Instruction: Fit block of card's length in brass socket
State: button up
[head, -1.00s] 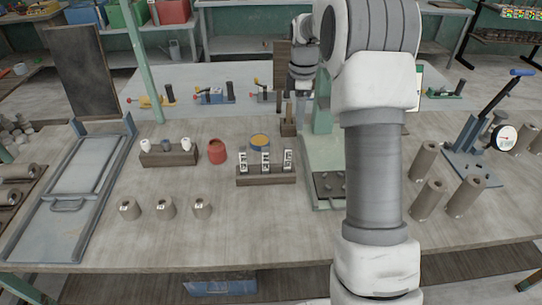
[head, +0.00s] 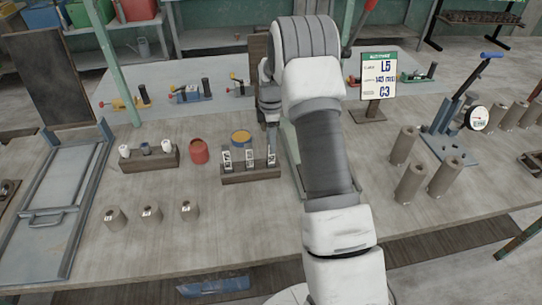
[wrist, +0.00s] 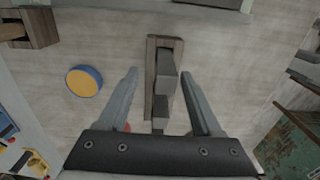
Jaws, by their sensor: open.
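Three pale upright blocks with black-and-white labels stand in a row in a wooden rack: left block (head: 226,158), middle block (head: 250,157) and right block (head: 271,156). The rack (head: 250,175) is near the table's middle. The card (head: 379,78), on a stand at the back right, reads L5 and C3; its middle line is too small to read surely. My gripper (head: 271,127) is above the right end of the rack. In the wrist view my gripper (wrist: 160,73) is open, its fingers either side of the block row, holding nothing. I cannot make out a brass socket; my arm hides part of the table.
Another rack (head: 150,159) is at left. Three short cylinders (head: 151,214) stand in front; several tall cylinders (head: 410,183) and a lever press (head: 450,145) are at right.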

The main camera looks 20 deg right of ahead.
aim_at(271, 157)
jog(key=shift+s+a+f+p, duration=0.1)
jog(key=shift+f+p, duration=0.1)
jog(key=shift+f, duration=0.8)
jog(key=shift+s+d+f+p, duration=0.1)
jog(key=shift+s+f+p, duration=0.05)
jog(key=shift+f, duration=0.8)
jog(key=shift+s+a+f+p, duration=0.1)
jog(key=shift+f+p, duration=0.1)
jog(key=shift+f, duration=0.8)
grip_shut()
